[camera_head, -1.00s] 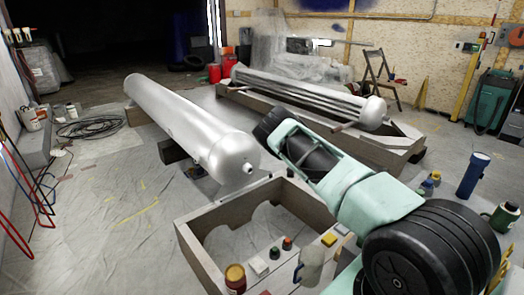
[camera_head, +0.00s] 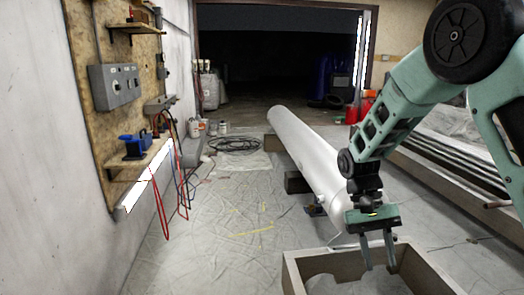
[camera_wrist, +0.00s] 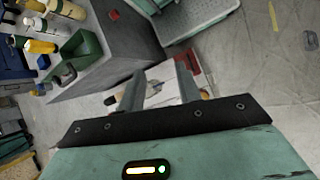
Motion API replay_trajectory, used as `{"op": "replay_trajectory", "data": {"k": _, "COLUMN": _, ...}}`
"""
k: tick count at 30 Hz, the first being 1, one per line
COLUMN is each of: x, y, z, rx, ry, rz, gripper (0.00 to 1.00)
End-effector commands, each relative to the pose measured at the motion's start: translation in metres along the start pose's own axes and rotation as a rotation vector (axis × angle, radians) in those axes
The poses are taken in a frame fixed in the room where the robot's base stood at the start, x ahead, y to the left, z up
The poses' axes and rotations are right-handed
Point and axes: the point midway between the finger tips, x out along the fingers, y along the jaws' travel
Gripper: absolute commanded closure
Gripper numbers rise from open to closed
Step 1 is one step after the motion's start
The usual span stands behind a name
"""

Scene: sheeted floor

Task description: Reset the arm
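My teal and black arm comes in from the upper right of the head view and bends down at the wrist. My gripper (camera_head: 379,260) points down, its two fingers apart with nothing between them. It appears in front of the near end of the long silver cylinder (camera_head: 310,165) and above the open wooden frame (camera_head: 300,258); the exact gap cannot be told. In the wrist view both fingers of my gripper (camera_wrist: 160,88) are spread and empty.
Coiled black hose (camera_head: 235,145) lies behind. The sheeted floor (camera_head: 215,235) at left is clear. Bottles (camera_wrist: 65,10) show in the wrist view.

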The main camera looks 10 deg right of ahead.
Motion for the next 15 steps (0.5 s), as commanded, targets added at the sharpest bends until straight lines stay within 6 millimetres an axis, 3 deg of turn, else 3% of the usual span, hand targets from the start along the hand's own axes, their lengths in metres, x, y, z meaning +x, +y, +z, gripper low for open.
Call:
{"op": "replay_trajectory", "data": {"k": 1, "x": -0.009, "y": -0.019, "z": 0.026, "rx": -0.093, "ry": 0.058, "rz": -0.021, "gripper": 0.66}}
{"op": "replay_trajectory", "data": {"k": 3, "x": -0.013, "y": -0.044, "z": 0.06, "rx": -0.222, "ry": 0.137, "rz": -0.047, "gripper": 0.66}}
{"op": "replay_trajectory", "data": {"k": 6, "x": -0.014, "y": -0.072, "z": 0.11, "rx": -0.406, "ry": 0.25, "rz": -0.067, "gripper": 0.66}}
{"op": "replay_trajectory", "data": {"k": 12, "x": 0.002, "y": -0.099, "z": 0.199, "rx": -0.732, "ry": 0.468, "rz": -0.064, "gripper": 0.66}}
{"op": "replay_trajectory", "data": {"k": 15, "x": 0.013, "y": -0.101, "z": 0.226, "rx": -0.843, "ry": 0.548, "rz": -0.05, "gripper": 0.66}}
